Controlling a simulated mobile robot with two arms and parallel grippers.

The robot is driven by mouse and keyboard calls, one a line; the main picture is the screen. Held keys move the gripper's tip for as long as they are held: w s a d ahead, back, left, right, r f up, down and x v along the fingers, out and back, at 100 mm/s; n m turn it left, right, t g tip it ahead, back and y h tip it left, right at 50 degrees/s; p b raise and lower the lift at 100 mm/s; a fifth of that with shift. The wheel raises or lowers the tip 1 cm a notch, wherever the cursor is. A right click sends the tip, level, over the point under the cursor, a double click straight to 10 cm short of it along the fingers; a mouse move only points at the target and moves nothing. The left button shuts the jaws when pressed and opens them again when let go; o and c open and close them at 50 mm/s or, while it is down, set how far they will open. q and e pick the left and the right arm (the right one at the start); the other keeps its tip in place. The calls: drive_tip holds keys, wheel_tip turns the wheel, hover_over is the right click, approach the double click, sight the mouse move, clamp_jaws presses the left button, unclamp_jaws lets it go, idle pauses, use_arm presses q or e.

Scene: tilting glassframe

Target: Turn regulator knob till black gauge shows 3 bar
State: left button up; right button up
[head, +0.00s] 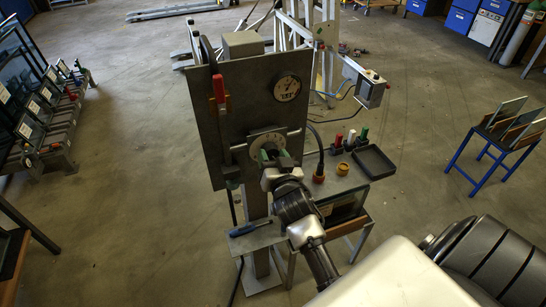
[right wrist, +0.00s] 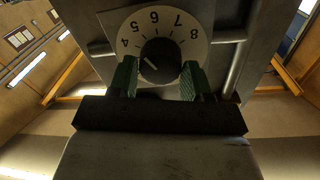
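A round gauge (head: 287,87) sits at the upper right of the upright grey panel (head: 240,115). Its face is too small for me to read. Below it is the regulator's pale numbered dial (head: 267,143), which shows large in the right wrist view (right wrist: 187,22). The black regulator knob (right wrist: 160,60) is at the dial's centre, and its white mark points up-left, toward the 4 side. My right gripper (head: 270,155) is at the knob. Its green fingers (right wrist: 160,78) sit on both sides of the knob and appear to touch it. My left gripper is out of view.
A red-handled lever (head: 219,88) is on the panel's left. A blue-handled tool (head: 243,229) lies on the lower ledge. A blue stand (head: 480,160) holds panes at right.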

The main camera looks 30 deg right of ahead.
drive_tip(key=c, duration=0.5)
drive_tip(key=shift+o, duration=0.2)
drive_tip(key=n, duration=1.2)
drive_tip(key=shift+t, duration=0.3)
drive_tip(key=o, duration=0.9)
drive_tip(key=shift+f, duration=0.1)
